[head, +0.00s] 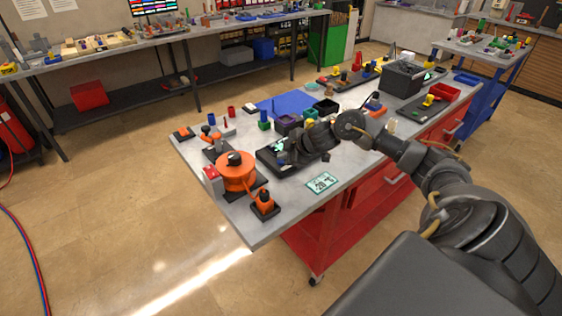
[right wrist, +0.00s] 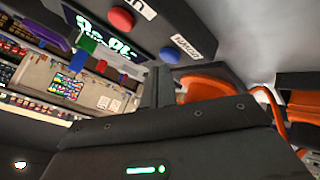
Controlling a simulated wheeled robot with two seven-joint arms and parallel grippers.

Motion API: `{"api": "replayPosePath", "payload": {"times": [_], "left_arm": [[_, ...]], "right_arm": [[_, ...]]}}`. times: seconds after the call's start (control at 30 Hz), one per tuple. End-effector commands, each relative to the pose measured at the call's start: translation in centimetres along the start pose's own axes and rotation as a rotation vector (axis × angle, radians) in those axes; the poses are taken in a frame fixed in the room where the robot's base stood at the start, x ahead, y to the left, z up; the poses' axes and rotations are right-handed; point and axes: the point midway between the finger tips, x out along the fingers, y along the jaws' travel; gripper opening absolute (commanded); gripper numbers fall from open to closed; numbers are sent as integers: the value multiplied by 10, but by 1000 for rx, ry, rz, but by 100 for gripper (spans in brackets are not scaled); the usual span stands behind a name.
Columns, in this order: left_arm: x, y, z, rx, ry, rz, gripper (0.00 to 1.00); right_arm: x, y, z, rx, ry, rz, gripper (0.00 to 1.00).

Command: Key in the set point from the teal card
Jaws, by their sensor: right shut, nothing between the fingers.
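The teal card (head: 322,182) lies flat near the front edge of the grey tabletop. Its dark digits are too small to read surely. A black controller (head: 265,160) with a lit teal display stands left of and behind the card. In the right wrist view the controller (right wrist: 185,20) shows tilted, with its display (right wrist: 100,38), a red button (right wrist: 122,18) and a blue button (right wrist: 170,55). My right gripper (head: 287,158) is shut and empty close over the controller and hides part of it. Its fingers (right wrist: 158,86) appear near the blue button; I cannot tell whether they touch. My left gripper is out of view.
An orange vacuum pump (head: 236,172) stands left of the controller, with a black-and-orange part (head: 264,203) in front. A blue mat (head: 288,103) and small bins lie behind. A black box (head: 402,78) and red tray (head: 443,92) stand farther right.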

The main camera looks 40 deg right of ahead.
Motion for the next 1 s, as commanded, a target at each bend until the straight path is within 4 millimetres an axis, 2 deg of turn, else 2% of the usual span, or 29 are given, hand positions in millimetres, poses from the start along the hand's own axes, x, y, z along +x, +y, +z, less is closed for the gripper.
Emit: {"api": "replayPosePath", "payload": {"times": [1.0], "left_arm": [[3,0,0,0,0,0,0]], "right_arm": [[6,-5,5,-1,-1,-2,0]]}}
